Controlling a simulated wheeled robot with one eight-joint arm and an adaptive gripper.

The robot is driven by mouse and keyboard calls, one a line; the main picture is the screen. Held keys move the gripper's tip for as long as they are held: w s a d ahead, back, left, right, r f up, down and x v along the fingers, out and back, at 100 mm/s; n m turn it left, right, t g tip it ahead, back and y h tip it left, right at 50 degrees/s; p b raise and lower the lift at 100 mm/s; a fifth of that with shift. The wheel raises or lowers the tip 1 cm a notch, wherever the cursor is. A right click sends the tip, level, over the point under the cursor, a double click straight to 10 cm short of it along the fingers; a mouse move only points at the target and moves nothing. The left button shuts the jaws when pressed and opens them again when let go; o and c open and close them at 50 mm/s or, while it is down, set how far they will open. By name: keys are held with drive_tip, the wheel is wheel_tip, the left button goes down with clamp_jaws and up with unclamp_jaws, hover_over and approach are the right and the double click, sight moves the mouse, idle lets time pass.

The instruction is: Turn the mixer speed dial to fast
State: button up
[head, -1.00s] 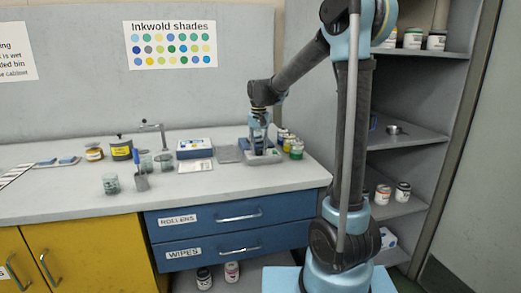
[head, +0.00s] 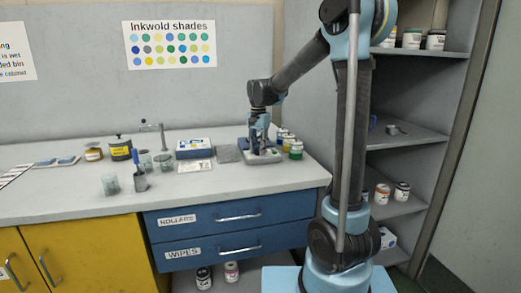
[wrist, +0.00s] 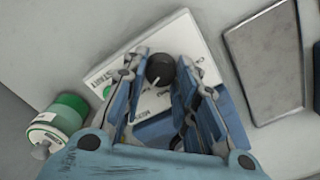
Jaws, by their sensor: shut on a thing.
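The mixer (head: 270,159) is a grey unit at the right end of the counter. My gripper (head: 258,143) is over it, pointing down. In the wrist view the speed dial (wrist: 160,70) is a round black knob with a white pointer line, on a white panel (wrist: 186,40) with printed words, including START. The pointer slants toward the lower left of that view. My gripper (wrist: 157,78) has one finger on each side of the dial and is shut on it. The finger contact and some of the panel's lettering are hidden or unclear.
A flat grey plate (wrist: 265,62) lies on the other side. A blue box (head: 194,145) and cups stand farther left. The counter's front is clear.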

drive_tip(key=shift+a, duration=0.1)
drive_tip(key=o, duration=1)
drive_tip(key=shift+o, duration=0.2)
wheel_tip(320, 180, up, 12)
